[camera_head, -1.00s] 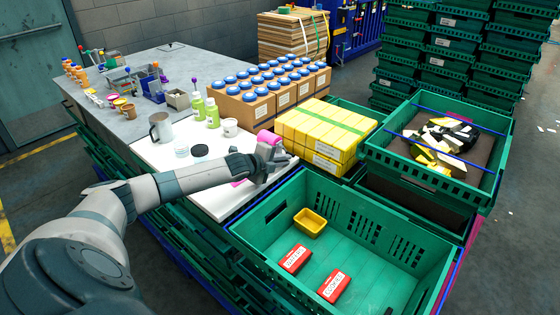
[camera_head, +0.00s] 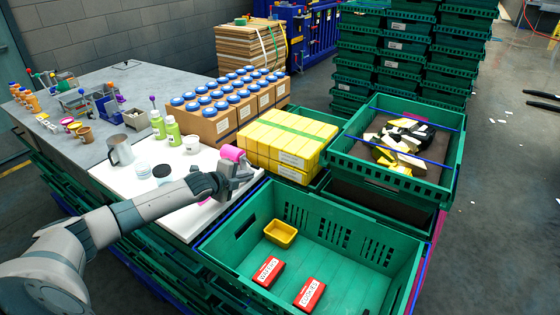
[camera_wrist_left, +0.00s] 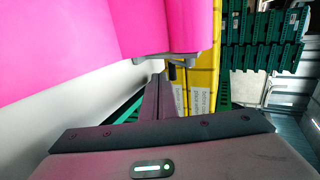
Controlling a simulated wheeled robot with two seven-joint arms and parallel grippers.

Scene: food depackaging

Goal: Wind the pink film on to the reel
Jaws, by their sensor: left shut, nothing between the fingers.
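A pink film roll (camera_head: 232,153) sits upper left of my left gripper, at the edge of the white board. A second bit of pink (camera_head: 207,201) shows below my left wrist. In the left wrist view a broad pink film sheet (camera_wrist_left: 60,40) fills the upper left, with a pink roll (camera_wrist_left: 192,25) beside it on a grey support. My left gripper (camera_head: 246,176) is shut and empty, close to the roll; its dark fingers (camera_wrist_left: 160,95) point toward the grey support. I cannot make out a separate reel. My right gripper (camera_head: 540,130) shows only as two dark, spread fingertips.
Yellow packs (camera_head: 290,140) stand just right of the roll. A green crate (camera_head: 222,238) with a yellow tub (camera_head: 280,233) and red boxes (camera_head: 268,271) lies in front. Another crate (camera_head: 452,160) holds scraps. Bottles, jars and a mug (camera_head: 119,151) stand on the left.

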